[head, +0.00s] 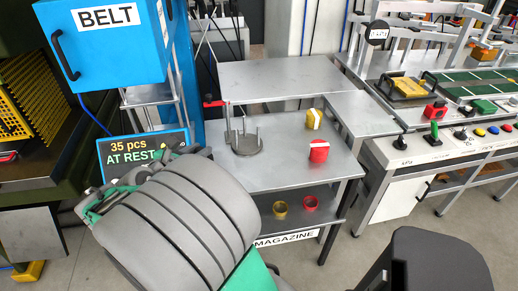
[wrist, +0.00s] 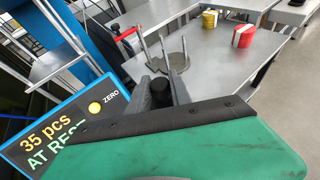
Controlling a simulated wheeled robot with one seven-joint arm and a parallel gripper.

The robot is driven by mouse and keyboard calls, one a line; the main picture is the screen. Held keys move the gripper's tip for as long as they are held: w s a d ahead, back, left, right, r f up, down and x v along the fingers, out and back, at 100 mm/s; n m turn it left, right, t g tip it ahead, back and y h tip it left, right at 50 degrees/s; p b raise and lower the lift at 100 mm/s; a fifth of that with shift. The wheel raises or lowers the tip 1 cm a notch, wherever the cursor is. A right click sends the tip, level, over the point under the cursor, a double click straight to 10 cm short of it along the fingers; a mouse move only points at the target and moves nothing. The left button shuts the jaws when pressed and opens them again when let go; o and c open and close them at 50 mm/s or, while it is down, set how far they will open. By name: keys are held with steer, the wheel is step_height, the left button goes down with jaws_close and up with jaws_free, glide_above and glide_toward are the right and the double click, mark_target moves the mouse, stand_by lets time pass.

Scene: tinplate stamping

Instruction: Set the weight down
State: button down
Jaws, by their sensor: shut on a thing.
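My gripper (wrist: 164,74) points toward the magazine table, with its two grey fingers closed on a dark, round-topped thing. This seems to be the weight (wrist: 160,92); only its dark upper part shows, and its lower part is hidden. In the head view my grey arm covers most of the gripper, and the weight cannot be made out there. The magazine (head: 246,145), a round grey base with upright posts, stands on the steel table beyond the gripper. It also shows in the wrist view (wrist: 174,68). I cannot tell the weight's height above any surface.
A display (head: 143,152) reading "35 pcs AT REST" stands close left of the gripper. A red-handled post (head: 215,103) rises beside the magazine.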

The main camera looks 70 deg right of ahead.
steer(key=s+d+m+g+y+b, duration=0.1)
steer(key=s+d+m+g, duration=0.2)
steer(key=s, duration=0.5)
steer(key=s+d+m+g+y+b, duration=0.1)
steer(key=s+m+g, duration=0.25)
steer(key=s, duration=0.55)
steer(key=shift+g, duration=0.35)
steer(key=d+f, duration=0.3)
steer(key=d, duration=0.1)
steer(key=d+f+b, duration=0.1)
steer(key=d+f, duration=0.2)
steer(key=d, duration=0.1)
steer(key=d+f+b, duration=0.1)
steer(key=d+f, duration=0.2)
steer(key=d, duration=0.1)
steer(key=shift+d, duration=0.2)
steer(key=shift+d+f, duration=0.2)
steer(key=shift+d+f+b, duration=0.2)
steer(key=shift+f, duration=0.75)
steer(key=shift+d+f+b, duration=0.15)
steer(key=shift+f+b, duration=0.05)
steer(key=shift+f, duration=0.75)
steer(key=shift+f, duration=0.1)
steer(key=c, duration=1.2)
jaws_free()
steer(key=shift+f, duration=0.1)
steer(key=shift+o, duration=0.2)
